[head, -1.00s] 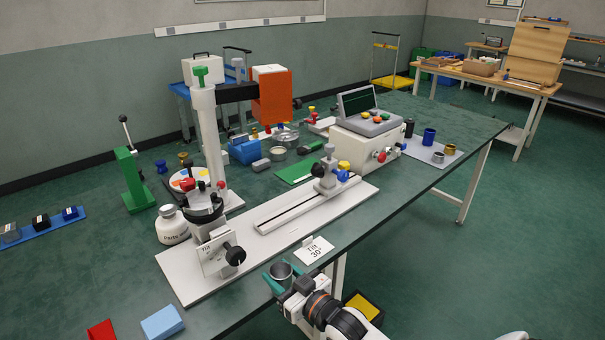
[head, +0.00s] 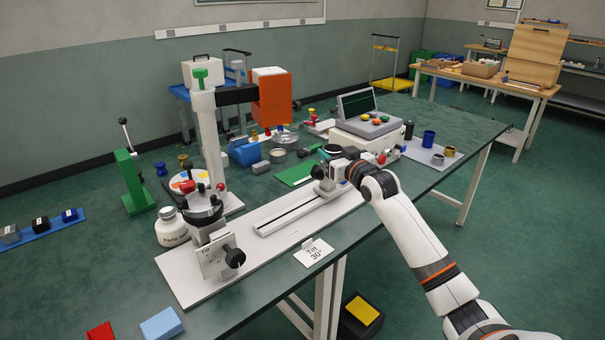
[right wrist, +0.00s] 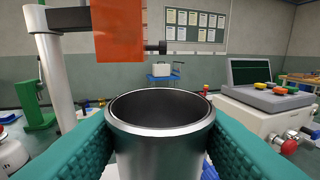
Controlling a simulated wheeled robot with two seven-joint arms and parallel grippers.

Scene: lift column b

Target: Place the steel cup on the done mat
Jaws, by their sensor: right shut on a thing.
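The steel cup (right wrist: 160,135) is upright between the teal fingers of my right gripper (right wrist: 160,150), with its open rim up in the right wrist view. In the head view the right gripper (head: 328,158) holds the cup (head: 332,149) above the far end of the white slide rail, just right of a green mat (head: 297,174). A pale mat (head: 432,154) with several cups lies at the table's right end. I see no label that tells which mat is the done mat. My left gripper is not in view.
A white instrument box (head: 372,134) with coloured knobs stands just behind and right of my right gripper. An orange block (head: 271,97) hangs from a black arm on a white post (head: 209,140). Small jars and a blue bin (head: 243,151) stand beyond the green mat.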

